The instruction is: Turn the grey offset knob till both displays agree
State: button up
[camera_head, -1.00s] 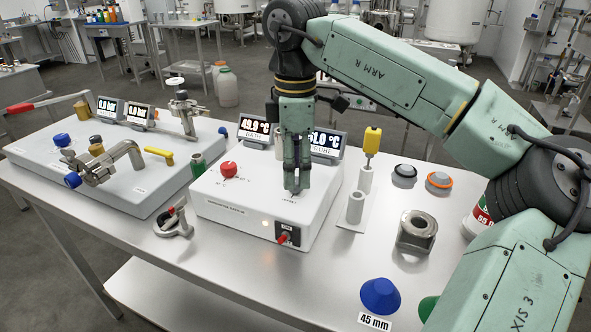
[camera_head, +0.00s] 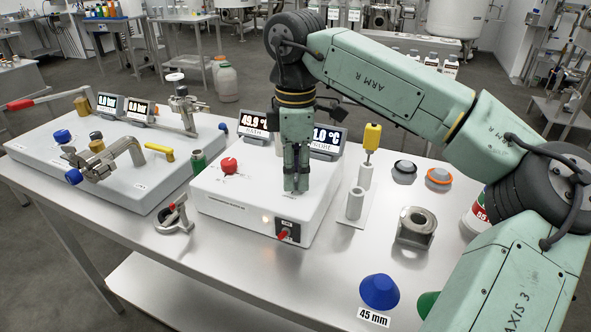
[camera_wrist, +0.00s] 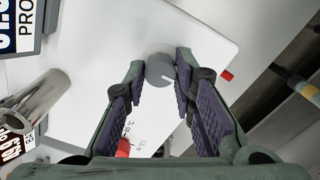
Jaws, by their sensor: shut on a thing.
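The grey knob (camera_wrist: 160,68) shows in the wrist view between my fingertips, with a white mark on its top. My gripper (camera_head: 296,188) points down onto the white control box (camera_head: 230,205) and is shut on this knob. In the head view the fingers hide the knob. The left display, BATH (camera_head: 257,124), reads 49.9 °C. The right display, PROBE (camera_head: 328,139), is partly hidden by my arm; only "1.0 °C" shows, its leading digit covered. In the wrist view both displays are cut off at the left edge.
The box also has a red knob (camera_head: 229,165) on top and a red switch (camera_head: 282,234) in front. A yellow-handled tool (camera_head: 372,137) stands in a pale holder to the right.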

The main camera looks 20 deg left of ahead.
grip_shut()
jog(key=shift+n, duration=0.3)
jog(key=n+b, duration=0.1)
jog(key=n, duration=0.3)
jog(key=shift+n, duration=0.3)
jog(key=n, duration=0.5)
jog(key=shift+b, duration=0.3)
jog(key=n, duration=0.5)
jog(key=shift+n, duration=0.4)
jog(key=n+p, duration=0.1)
jog(key=n, duration=0.4)
jog(key=shift+n, duration=0.3)
